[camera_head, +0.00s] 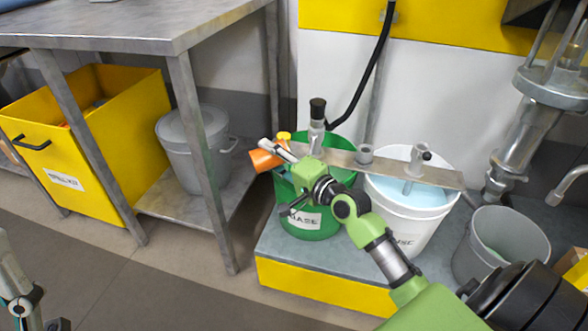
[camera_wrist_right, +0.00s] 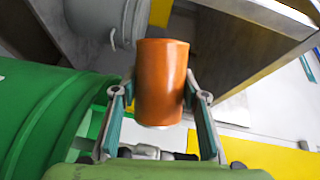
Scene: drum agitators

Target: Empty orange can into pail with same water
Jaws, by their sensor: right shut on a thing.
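My right gripper (camera_head: 284,151) is shut on the orange can (camera_head: 265,160), beside the left rim of the green pail (camera_head: 312,222). The can looks tilted in the head view; its contents are hidden. In the right wrist view the can (camera_wrist_right: 161,82) sits between the fingers (camera_wrist_right: 158,105), with the green pail (camera_wrist_right: 45,115) to the left. A white pail (camera_head: 399,222) holds pale blue water. A grey pail (camera_head: 464,262) on the right has something pale greenish inside. The green pail's contents are hidden. At the lower left edge, part of my left arm shows; its fingertips cannot be made out.
A metal bar (camera_head: 440,176) lies across the green and white pails, with fittings on it. The pails stand on a yellow-edged platform (camera_head: 325,284). A lidded grey bin (camera_head: 205,165) and yellow crate (camera_head: 120,150) stand under the metal table (camera_head: 150,32). The floor in front is clear.

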